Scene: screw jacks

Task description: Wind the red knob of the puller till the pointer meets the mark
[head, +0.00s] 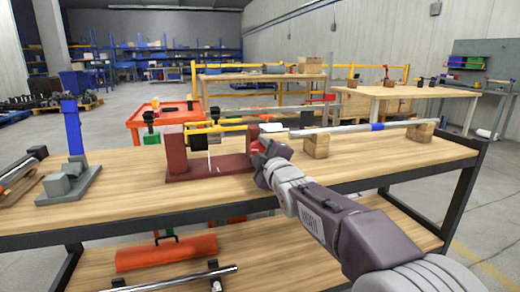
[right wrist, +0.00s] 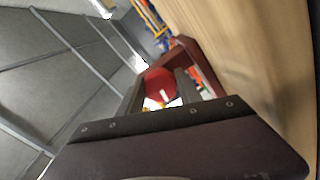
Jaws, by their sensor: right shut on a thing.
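The puller, a dark red frame (head: 212,168) with two upright end plates, stands on the wooden workbench in the head view. A black block (head: 198,142) sits between its plates, with a thin pale upright line beside it. I cannot tell for sure which part is the pointer or where the mark is. My right gripper (head: 264,147) is at the frame's right end, shut on the red knob, which is mostly hidden in the head view. In the right wrist view the red knob (right wrist: 160,84) sits between the two fingers. My left gripper is out of view.
A long rod (head: 355,128) with a blue band lies to the right on wooden blocks (head: 316,145). A grey stand (head: 70,180) with a blue post is at the left. A yellow bar (head: 230,126) runs behind the puller. The bench front between them is clear.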

